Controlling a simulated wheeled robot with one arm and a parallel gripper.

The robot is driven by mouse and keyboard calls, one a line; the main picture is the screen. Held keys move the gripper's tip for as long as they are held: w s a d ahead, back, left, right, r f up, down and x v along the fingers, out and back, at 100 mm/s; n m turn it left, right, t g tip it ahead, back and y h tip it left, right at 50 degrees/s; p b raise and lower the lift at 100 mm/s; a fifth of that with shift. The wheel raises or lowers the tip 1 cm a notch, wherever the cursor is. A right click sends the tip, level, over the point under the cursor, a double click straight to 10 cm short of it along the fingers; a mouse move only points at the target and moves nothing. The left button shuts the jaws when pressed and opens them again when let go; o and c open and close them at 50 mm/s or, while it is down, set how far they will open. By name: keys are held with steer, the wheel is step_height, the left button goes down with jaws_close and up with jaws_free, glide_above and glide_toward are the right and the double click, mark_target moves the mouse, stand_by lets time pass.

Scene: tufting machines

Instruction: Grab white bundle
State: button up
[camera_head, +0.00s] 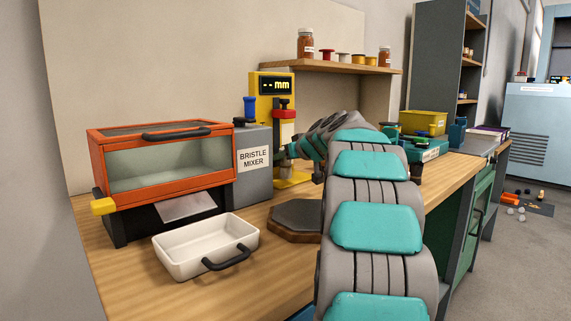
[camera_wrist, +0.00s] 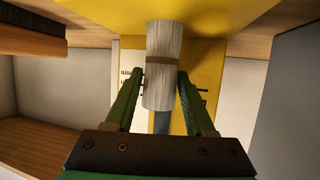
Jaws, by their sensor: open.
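A white bundle (camera_wrist: 163,85) with a brown band around it shows in the wrist view, in front of a yellow surface. My gripper (camera_wrist: 162,80) is open, with one green finger on each side of the bundle's lower part. I cannot tell whether either finger touches it. In the head view my arm reaches toward the yellow gauge (camera_head: 272,92) with the "mm" display.
The orange bristle mixer (camera_head: 165,160) stands left of the gauge. A white tray (camera_head: 205,246) with a dark handle and a dark hexagonal base (camera_head: 297,219) are on the wooden bench (camera_head: 125,275). A shelf (camera_head: 335,67) with jars and spools hangs above. A yellow bin (camera_head: 424,122) is to the right.

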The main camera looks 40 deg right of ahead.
jaws_close()
stand_by(0.5)
